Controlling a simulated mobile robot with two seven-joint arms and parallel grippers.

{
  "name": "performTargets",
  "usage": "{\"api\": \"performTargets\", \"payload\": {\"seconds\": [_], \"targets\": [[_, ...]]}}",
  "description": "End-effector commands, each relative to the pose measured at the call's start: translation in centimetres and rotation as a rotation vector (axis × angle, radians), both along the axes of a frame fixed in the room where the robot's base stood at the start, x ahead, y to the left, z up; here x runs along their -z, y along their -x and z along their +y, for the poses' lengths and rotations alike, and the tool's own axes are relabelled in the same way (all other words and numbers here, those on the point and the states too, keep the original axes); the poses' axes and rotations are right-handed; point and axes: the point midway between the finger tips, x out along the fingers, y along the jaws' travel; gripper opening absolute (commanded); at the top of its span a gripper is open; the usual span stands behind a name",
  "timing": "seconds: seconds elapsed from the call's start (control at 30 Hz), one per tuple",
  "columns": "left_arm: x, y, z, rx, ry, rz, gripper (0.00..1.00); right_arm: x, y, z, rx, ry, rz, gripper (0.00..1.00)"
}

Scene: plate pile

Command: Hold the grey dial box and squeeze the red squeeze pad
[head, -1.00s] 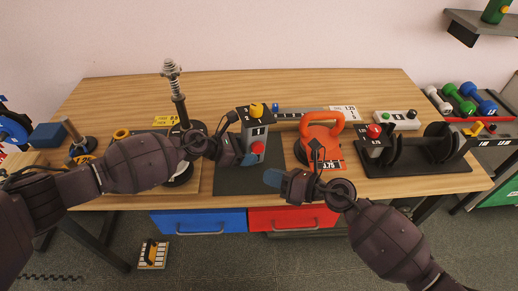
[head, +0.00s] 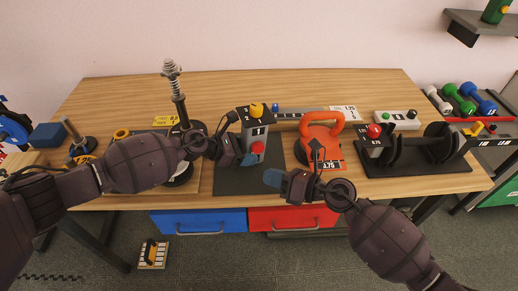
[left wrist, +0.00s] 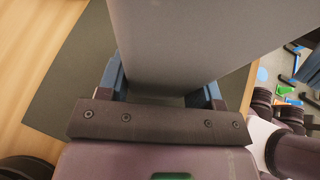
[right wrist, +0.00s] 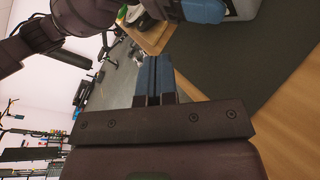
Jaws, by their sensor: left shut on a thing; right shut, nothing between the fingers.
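The grey dial box (head: 255,132) stands upright on a dark mat (head: 232,184). It has a yellow dial (head: 256,110) on top and the red squeeze pad (head: 257,148) on its front face. My left gripper (head: 247,158) is shut on the lower part of the box; the left wrist view shows the grey box body (left wrist: 190,40) between its fingers. My right gripper (head: 274,179) is shut and empty, in front of and to the lower right of the box, apart from the pad. Its blue fingers (right wrist: 154,78) are together in the right wrist view.
An orange kettlebell-like handle piece (head: 322,132) stands right of the mat. A black rack with a red knob (head: 375,131) is further right. A spring post (head: 176,95) stands behind my left forearm. Blue (head: 198,222) and red (head: 292,219) drawers are below the table edge.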

Motion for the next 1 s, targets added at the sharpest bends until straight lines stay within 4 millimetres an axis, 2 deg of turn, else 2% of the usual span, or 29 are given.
{"api": "performTargets", "payload": {"seconds": [0.43,0.73,1.0], "targets": [[0.1,0.0,0.0,0.001,-0.001,0.001,0.41,0.0,0.1,0.0,0.000,0.000,0.000,0.00],[0.1,0.0,0.0,0.000,-0.001,0.002,0.41,0.1,3.4,-1.1,-0.007,0.001,0.000,0.00],[0.1,0.1,0.0,0.001,-0.001,0.001,0.41,0.0,3.6,-1.1,-0.007,0.000,-0.001,0.00]]}}
